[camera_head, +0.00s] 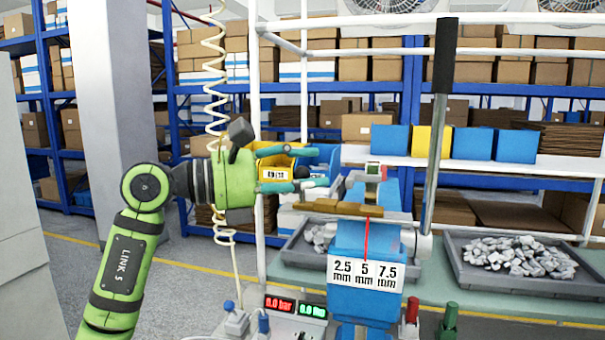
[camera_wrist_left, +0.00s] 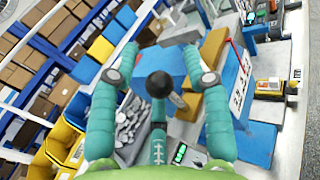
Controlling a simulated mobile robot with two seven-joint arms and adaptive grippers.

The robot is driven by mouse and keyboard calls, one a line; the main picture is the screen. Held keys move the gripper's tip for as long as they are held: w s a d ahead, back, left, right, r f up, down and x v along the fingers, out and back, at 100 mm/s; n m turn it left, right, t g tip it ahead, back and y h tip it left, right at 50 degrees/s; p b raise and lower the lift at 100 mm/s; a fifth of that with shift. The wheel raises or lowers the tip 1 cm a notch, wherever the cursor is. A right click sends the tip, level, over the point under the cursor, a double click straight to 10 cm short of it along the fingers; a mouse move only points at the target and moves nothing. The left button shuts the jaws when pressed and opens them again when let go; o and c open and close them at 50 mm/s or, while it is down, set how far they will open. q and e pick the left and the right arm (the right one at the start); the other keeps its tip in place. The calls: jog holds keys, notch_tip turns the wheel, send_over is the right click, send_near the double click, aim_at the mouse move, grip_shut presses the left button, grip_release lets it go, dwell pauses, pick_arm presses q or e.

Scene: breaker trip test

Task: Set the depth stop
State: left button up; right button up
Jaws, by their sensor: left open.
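The blue press (camera_head: 365,245) stands in the middle of the head view. Its white scale plate (camera_head: 365,274) reads 2.5, 5 and 7.5 mm, and a thin red pointer (camera_head: 366,238) comes down near the 5. A brownish-gold bar (camera_head: 345,209) lies across the press top. My left gripper (camera_head: 318,182) is open just left of the press top, above the bar's left end. In the left wrist view, a dark rounded knob (camera_wrist_left: 159,84) shows between the open fingers; I cannot tell whether it touches them. My right gripper is not in view.
A lever with a black handle (camera_head: 445,55) rises right of the press. A tray of grey pieces (camera_head: 515,256) stands at right on the green table. A panel with red and green displays (camera_head: 295,306) is in front. A coiled hose (camera_head: 217,120) hangs behind my left arm.

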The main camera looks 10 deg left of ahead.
pick_arm(q)
jog(key=v, duration=1.2)
